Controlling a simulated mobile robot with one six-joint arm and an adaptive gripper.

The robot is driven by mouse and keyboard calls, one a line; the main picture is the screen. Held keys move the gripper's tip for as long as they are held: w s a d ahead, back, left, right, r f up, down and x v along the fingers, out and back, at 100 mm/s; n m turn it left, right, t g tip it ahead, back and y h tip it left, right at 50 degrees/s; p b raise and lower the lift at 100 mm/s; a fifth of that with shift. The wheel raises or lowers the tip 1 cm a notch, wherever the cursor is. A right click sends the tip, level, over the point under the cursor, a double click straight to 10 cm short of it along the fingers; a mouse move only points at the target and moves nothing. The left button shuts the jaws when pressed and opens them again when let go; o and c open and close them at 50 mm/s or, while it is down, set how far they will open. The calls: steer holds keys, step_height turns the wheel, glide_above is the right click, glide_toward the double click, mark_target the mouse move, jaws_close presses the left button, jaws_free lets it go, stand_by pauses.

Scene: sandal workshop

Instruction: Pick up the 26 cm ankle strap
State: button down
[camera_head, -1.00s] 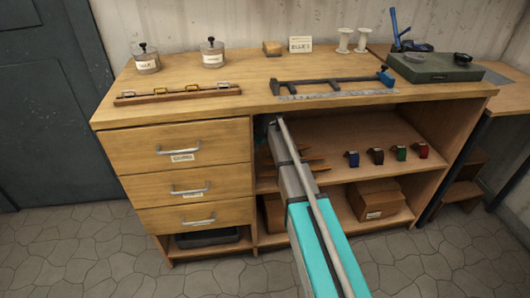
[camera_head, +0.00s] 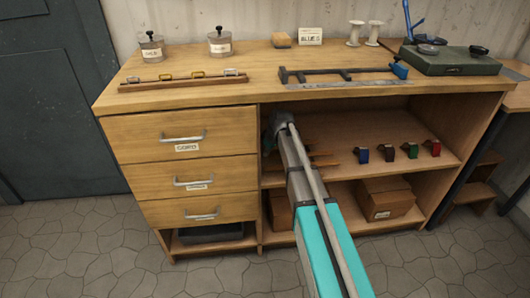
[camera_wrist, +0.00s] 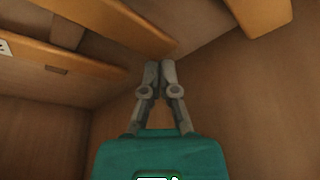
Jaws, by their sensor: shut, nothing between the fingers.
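My gripper (camera_wrist: 158,75) is shut and empty in the wrist view, its grey fingertips together in front of a bare brown corner. In the head view my arm reaches into the upper open shelf of the bench, and its fingers are hidden there. Flat brown pieces (camera_head: 324,160) also stick out beside my arm in the head view. No 26 cm mark is readable, so I cannot tell which thing is the 26 cm ankle strap.
Several small coloured items, among them a blue one (camera_head: 362,155) and a green one (camera_head: 411,151), stand on the upper shelf (camera_head: 345,130) right of my arm. A cardboard box (camera_head: 385,198) is below. Drawers (camera_head: 185,145) close the left side.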

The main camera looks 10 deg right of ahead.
mark_target(273, 157)
steer(key=shift+d, duration=0.1)
steer(key=s+d, duration=0.2)
steer(key=shift+s+d, duration=0.25)
steer(key=shift+s, duration=0.1)
steer(key=shift+w+a, duration=0.1)
steer(key=shift+w+a, duration=0.25)
steer(key=shift+w, duration=0.05)
steer(key=shift+r, duration=0.2)
step_height(273, 157, up, 5)
steer(key=p, duration=0.5)
steer(key=shift+f, duration=0.1)
steer(key=s+d, duration=1.4)
steer(key=shift+s+d, duration=0.4)
steer(key=shift+a+f, duration=0.1)
